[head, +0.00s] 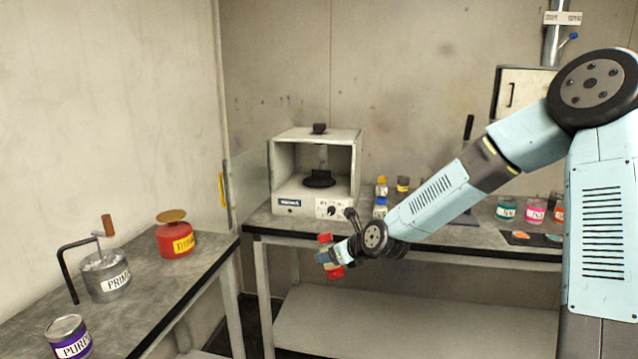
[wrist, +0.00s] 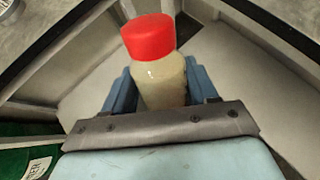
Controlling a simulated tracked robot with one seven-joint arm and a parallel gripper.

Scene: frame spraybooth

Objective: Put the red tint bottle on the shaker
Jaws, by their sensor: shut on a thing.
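The red tint bottle (wrist: 160,80) has a red cap and a pale, cloudy body in the wrist view. My gripper (head: 326,257) is shut on it, with a blue finger on each side of its body. In the head view the red of the bottle (head: 335,271) shows around the fingers, in front of the bench edge. The shaker (head: 292,208) is a white box on the back bench, with its front open and a round black platform (head: 319,179) inside, which looks empty. The gripper is lower than the platform and nearer to me.
A clear panel (head: 249,185) stands open at the shaker's left. Small bottles (head: 381,187) stand right of the shaker, partly behind my arm. Paint pots (head: 506,209) stand farther right. The left bench (head: 145,305) holds a red thinner can (head: 176,240), a primer can (head: 106,275) and a purple tin (head: 69,337).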

